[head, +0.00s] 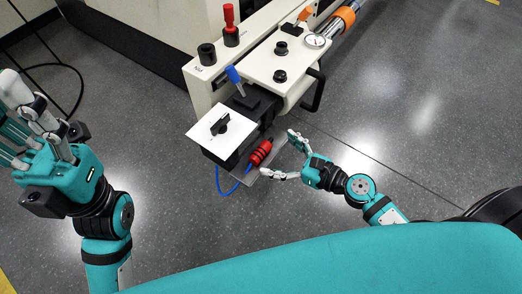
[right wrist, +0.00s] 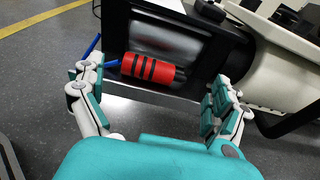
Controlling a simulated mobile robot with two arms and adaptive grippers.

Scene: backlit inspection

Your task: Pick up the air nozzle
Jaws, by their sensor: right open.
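The air nozzle, a red cylinder with black bands (head: 261,152), lies on a small grey metal shelf (head: 274,168) at the machine's front. A thin blue hose (head: 231,190) runs from its left end. In the right wrist view the nozzle (right wrist: 147,67) lies sideways between the spread fingers of my right gripper (head: 278,154). That gripper is open, with a finger group to each side, and I see no firm contact. The left fingers are close to the hose end. My left gripper (head: 32,112) is at the far left, its fingers spread and empty, far from the nozzle.
A black box with a white plate and black knob (head: 222,126) stands just left of the nozzle. The cream machine (head: 285,70) carries a gauge (head: 315,41), knobs and a black handle (head: 315,90) behind the right gripper. The grey floor around is mostly clear.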

